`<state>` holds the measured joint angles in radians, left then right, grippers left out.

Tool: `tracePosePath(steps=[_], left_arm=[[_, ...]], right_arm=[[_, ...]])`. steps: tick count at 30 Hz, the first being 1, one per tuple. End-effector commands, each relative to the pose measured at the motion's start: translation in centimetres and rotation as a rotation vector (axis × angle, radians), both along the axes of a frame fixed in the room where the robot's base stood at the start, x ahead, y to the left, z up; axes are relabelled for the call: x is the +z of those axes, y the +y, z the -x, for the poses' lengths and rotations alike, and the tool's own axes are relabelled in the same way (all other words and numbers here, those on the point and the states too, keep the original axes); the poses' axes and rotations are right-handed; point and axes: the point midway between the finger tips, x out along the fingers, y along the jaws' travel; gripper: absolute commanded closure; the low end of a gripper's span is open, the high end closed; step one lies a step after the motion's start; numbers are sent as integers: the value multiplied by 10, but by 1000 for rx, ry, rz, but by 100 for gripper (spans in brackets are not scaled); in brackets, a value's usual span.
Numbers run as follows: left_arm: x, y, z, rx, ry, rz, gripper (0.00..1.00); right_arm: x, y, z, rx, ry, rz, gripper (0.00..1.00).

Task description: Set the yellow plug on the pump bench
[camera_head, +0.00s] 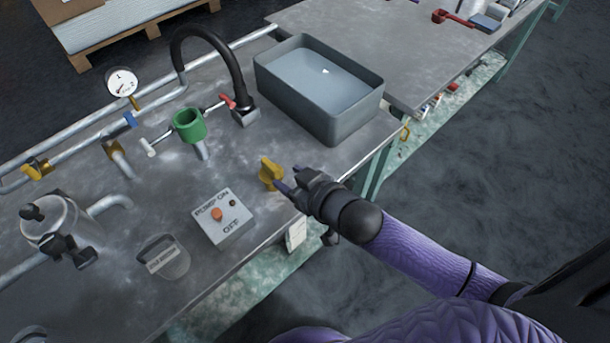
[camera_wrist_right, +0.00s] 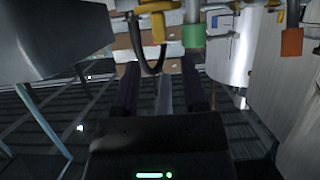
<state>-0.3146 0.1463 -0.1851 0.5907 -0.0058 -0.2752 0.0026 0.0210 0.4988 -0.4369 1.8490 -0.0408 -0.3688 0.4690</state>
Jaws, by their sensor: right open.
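The yellow plug (camera_head: 270,173) stands on the grey metal pump bench (camera_head: 185,228) near its front edge, between the basin and the switch box. My right gripper (camera_head: 287,178) is open and just right of the plug, its fingers pointing towards it. In the right wrist view, which looks upside down, the yellow plug (camera_wrist_right: 157,24) shows near the top, lined up between the two spread fingers (camera_wrist_right: 162,85). Nothing is held between the fingers. I cannot tell whether they touch the plug. My left gripper is not in view.
A grey basin (camera_head: 320,88) stands behind the plug. A switch box (camera_head: 222,217) with an orange button sits to the left. A green funnel (camera_head: 188,124) and black hose (camera_head: 212,50) stand further back. The bench around the plug is clear.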

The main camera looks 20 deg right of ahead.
Motion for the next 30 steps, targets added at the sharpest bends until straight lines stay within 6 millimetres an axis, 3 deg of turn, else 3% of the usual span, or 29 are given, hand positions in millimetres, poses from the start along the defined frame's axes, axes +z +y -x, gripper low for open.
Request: tracePosePath(steps=[1,6,12,14,16,17,19,20,21,22,24,27,30], left_arm=[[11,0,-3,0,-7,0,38],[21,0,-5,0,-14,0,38],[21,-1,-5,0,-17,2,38],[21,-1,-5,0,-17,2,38],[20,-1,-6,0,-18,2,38],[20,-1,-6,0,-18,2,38],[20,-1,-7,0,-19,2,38],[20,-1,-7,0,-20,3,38],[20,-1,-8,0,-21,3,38],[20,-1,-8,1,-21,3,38],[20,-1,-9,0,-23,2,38],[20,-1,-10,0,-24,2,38],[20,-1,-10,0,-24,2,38]], right_arm=[[11,-4,11,0,1,0,45],[18,-13,36,0,1,1,45],[16,-16,42,-2,4,4,45],[-2,-23,45,-23,44,25,45],[-53,-44,61,-77,164,89,45],[-83,-56,75,-104,241,126,45],[-155,-83,129,-159,451,219,45],[-182,-91,158,-174,545,255,45],[-212,-100,200,-186,669,296,45],[-230,-104,233,-189,759,323,45],[-258,-108,306,-181,944,368,45],[-271,-104,386,-155,1136,403,45],[-272,-100,426,-135,1232,417,45]])
